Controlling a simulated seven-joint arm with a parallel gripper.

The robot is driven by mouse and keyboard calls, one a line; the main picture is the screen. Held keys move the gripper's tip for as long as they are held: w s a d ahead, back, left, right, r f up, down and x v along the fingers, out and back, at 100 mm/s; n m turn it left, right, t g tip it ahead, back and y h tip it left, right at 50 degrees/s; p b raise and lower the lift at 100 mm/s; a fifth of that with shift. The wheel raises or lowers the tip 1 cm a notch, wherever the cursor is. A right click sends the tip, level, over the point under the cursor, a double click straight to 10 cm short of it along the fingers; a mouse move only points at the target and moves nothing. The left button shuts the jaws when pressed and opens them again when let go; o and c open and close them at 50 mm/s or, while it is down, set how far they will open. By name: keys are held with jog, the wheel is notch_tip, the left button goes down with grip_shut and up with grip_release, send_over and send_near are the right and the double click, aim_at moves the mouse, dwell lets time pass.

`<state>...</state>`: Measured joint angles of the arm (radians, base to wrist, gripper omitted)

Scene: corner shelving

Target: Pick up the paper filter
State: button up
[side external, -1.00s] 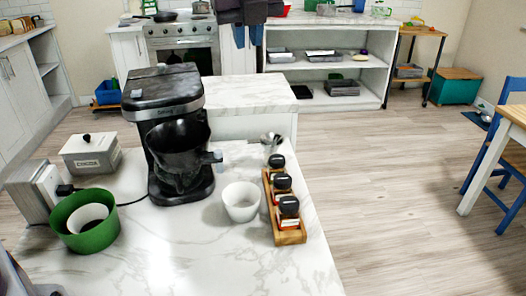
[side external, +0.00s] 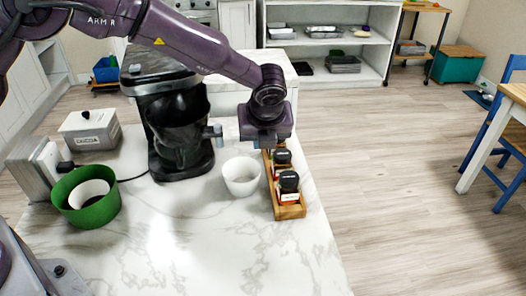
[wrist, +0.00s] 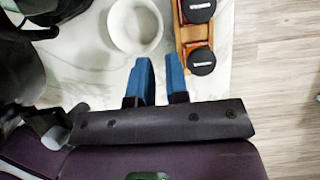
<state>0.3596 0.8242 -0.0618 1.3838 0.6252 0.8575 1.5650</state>
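A white, cup-shaped piece (side external: 242,176) stands upright on the marble counter, right of the black coffee machine; it looks like a round white ring in the wrist view (wrist: 136,26). Another white round piece (side external: 89,193) sits inside a green round container (side external: 112,207) at the left. I cannot tell which is the paper filter. My gripper (wrist: 156,62) points down with two blue fingers apart and nothing between them. It is near the cup-shaped piece, not around it. In the side view my gripper (side external: 264,142) is beyond that piece, its fingertips mostly hidden.
A wooden rack (side external: 289,211) of black-lidded jars stands right of the white piece, close to my gripper. The coffee machine (side external: 178,125) stands left, its handle reaching toward my gripper. The front of the counter (side external: 200,255) is clear.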

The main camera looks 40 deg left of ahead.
jog(key=shift+s+d+f+x, duration=0.1)
jog(key=shift+s+d+x, duration=0.1)
jog(key=shift+x, duration=1.3)
jog(key=shift+s+d+f+x, duration=0.15)
jog(key=shift+x, duration=1.35)
jog(key=shift+s+d+f+x, duration=0.1)
jog(key=shift+s+d+x, duration=0.1)
jog(key=shift+x, duration=1.35)
jog(key=shift+w+a+f, duration=0.1)
jog(key=shift+w+f, duration=0.05)
jog(key=shift+f, duration=0.2)
jog(key=shift+r, duration=0.1)
grip_shut()
jog(key=shift+o, duration=1)
grip_release()
notch_tip(320, 180, up, 6)
